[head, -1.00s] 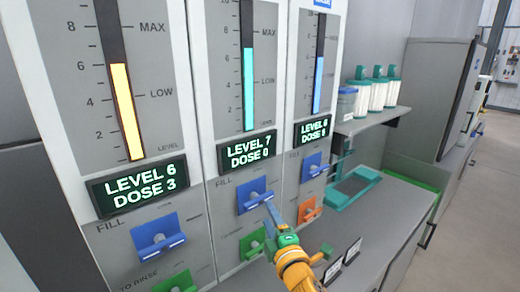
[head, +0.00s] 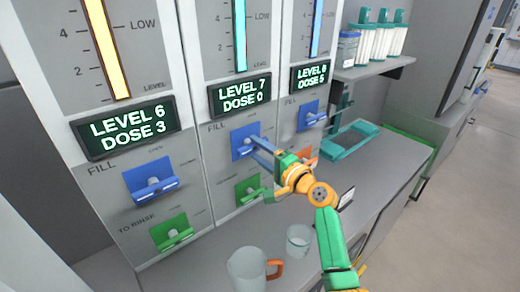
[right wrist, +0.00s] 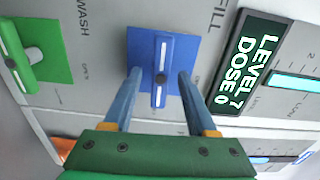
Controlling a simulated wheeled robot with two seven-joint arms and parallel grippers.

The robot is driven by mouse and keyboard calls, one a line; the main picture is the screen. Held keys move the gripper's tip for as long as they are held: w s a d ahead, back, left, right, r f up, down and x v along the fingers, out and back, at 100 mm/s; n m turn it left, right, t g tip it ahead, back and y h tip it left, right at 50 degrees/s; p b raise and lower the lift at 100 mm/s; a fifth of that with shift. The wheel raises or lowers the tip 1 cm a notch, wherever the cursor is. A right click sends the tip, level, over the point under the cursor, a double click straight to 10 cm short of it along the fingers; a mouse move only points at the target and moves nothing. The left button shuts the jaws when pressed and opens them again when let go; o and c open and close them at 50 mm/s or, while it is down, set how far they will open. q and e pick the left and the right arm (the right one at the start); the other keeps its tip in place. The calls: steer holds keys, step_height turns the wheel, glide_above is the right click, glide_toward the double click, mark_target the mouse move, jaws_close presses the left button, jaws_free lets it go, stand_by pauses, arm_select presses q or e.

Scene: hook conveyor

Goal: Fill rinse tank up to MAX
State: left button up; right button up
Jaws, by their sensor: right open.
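Three grey tank panels stand side by side in the head view. The middle panel's display (head: 240,95) reads LEVEL 7, DOSE 0. Its blue FILL valve handle (head: 244,147) also shows in the right wrist view (right wrist: 161,50). My right gripper (head: 257,146) is open at this handle; in the wrist view its fingers (right wrist: 159,76) lie on either side of the handle bar. The right panel's display (head: 310,75) reads LEVEL 6, with its own blue FILL handle (head: 310,118). My left gripper is out of view.
The left panel's display (head: 124,128) reads LEVEL 6, DOSE 3, above a blue handle (head: 152,182) and a green TO RINSE handle (head: 171,233). A glass mug (head: 247,270) and a clear beaker (head: 299,241) stand on the counter. A teal frame (head: 350,138) sits at right.

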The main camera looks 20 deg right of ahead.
jaws_close()
